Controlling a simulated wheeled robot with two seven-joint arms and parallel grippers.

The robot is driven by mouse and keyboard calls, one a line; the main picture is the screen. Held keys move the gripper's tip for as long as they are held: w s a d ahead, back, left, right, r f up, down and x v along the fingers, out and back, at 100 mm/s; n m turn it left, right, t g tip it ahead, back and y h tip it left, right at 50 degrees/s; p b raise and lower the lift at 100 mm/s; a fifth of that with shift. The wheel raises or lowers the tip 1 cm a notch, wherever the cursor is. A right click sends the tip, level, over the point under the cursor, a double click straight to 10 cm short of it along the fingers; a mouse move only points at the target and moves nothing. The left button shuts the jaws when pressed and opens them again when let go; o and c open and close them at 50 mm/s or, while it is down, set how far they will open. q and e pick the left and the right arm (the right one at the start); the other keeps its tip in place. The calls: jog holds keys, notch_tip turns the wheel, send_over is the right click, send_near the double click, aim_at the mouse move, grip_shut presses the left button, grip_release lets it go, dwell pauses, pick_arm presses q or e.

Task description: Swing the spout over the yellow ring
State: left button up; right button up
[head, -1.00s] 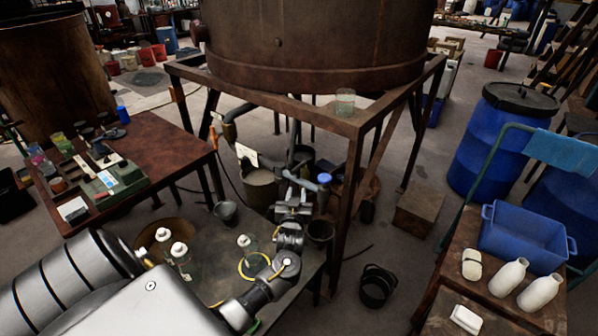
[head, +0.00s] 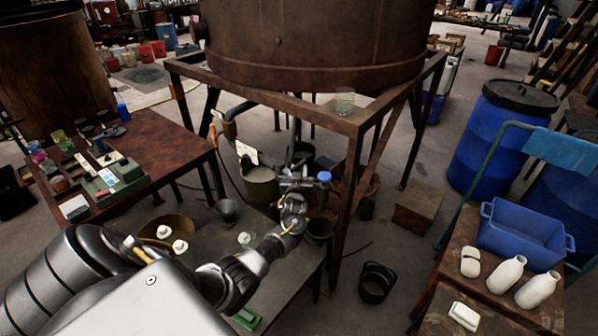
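The rusty vat (head: 315,45) stands on a metal frame. Below it a dark pipe (head: 294,140), which looks like the spout, runs down to fittings with a blue knob (head: 323,177). My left gripper (head: 297,184) is at these fittings, under the pipe; its fingers blend with the metal, so I cannot tell whether they grip anything. The yellow ring is hidden now, behind my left forearm and wrist over the low grey table (head: 285,278). My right gripper is not in view.
White-capped bottles (head: 246,239) stand on the low table. A bucket (head: 261,186) and a frame leg (head: 347,215) are close to my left gripper. A glass (head: 345,103) stands on the frame's corner. A black bucket (head: 376,282) is on the floor at right.

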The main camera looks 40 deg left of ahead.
pick_arm(q)
grip_shut()
jog(key=shift+h, duration=0.3)
dwell(0.3)
